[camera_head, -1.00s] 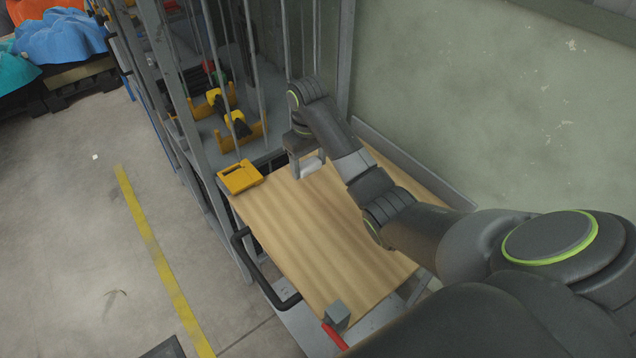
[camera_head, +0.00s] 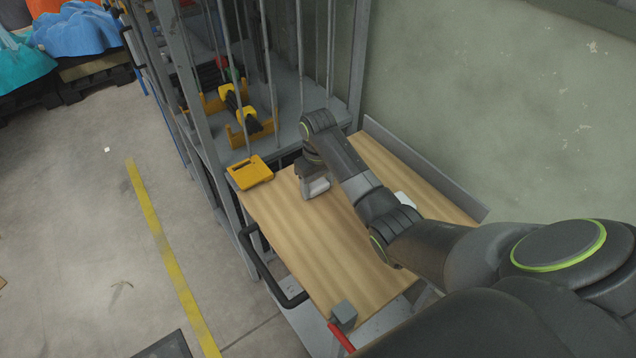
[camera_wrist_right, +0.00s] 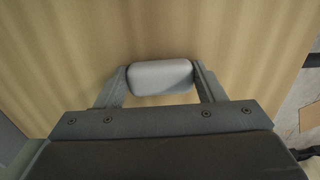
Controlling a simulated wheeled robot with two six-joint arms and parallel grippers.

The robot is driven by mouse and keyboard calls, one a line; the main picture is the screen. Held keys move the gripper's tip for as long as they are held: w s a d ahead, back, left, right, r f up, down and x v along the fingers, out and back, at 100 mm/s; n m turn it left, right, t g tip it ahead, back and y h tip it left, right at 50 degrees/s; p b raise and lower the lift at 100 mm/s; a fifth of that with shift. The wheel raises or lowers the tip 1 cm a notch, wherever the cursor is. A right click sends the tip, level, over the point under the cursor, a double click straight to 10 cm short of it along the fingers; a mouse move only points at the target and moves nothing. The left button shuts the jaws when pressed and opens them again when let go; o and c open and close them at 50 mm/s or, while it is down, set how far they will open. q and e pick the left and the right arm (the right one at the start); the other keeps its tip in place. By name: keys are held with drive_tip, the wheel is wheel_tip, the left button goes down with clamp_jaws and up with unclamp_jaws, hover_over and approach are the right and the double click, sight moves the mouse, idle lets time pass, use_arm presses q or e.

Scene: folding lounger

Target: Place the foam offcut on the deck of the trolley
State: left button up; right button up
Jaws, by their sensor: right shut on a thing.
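A pale grey, rounded block, which looks like the foam offcut (camera_wrist_right: 160,77), is between the fingers of my right gripper (camera_wrist_right: 162,88) in the wrist view. The gripper is shut on it. In the head view the offcut (camera_head: 317,187) shows as a whitish piece below the right gripper (camera_head: 314,183), over the far part of the trolley's wooden deck (camera_head: 320,250). The deck also fills most of the wrist view (camera_wrist_right: 240,40). I cannot tell whether the offcut touches the deck. My left gripper is not in view.
A yellow item (camera_head: 249,172) lies at the deck's far left corner. A small white thing (camera_head: 404,198) is partly hidden behind my right arm. A grey block (camera_head: 344,314) is at the near end. A black handle (camera_head: 268,275) runs along the left; a barred rack (camera_head: 205,120) stands beyond.

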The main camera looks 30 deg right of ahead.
sight(318, 184)
drive_tip(key=o, duration=1)
drive_tip(key=shift+f, duration=0.1)
drive_tip(key=shift+c, duration=0.2)
wheel_tip(318, 184, up, 7)
drive_tip(key=shift+w+r, duration=0.1)
drive_tip(key=shift+r+p, duration=2.15)
drive_tip(key=shift+r, duration=0.45)
